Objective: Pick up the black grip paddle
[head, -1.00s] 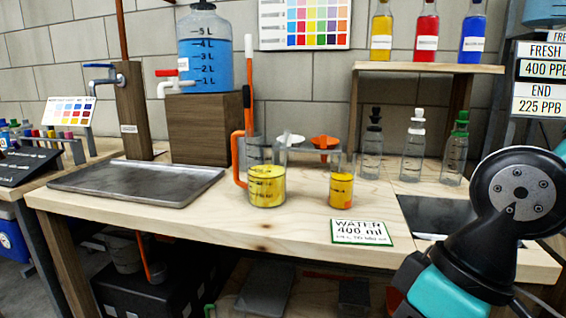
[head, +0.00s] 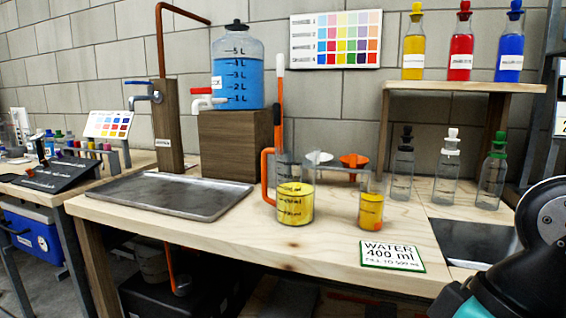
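An upright stirring paddle with a white top (head: 280,63) and a thin orange shaft stands behind or in the clear jug. A dark grip (head: 277,118) shows close beside that shaft, just above the jug; its lower part is hidden or hard to make out. The jug (head: 295,205) has an orange handle and holds yellow liquid. My gripper is outside the picture; only a part of my arm shows at the lower right.
A smaller vessel (head: 371,210) with yellow-orange liquid stands right of the jug. A water sign (head: 391,256) lies in front. A metal tray (head: 165,195) is at left, a wooden block (head: 234,143) with a blue water tank (head: 237,75) behind. Stoppered bottles (head: 449,170) stand at right.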

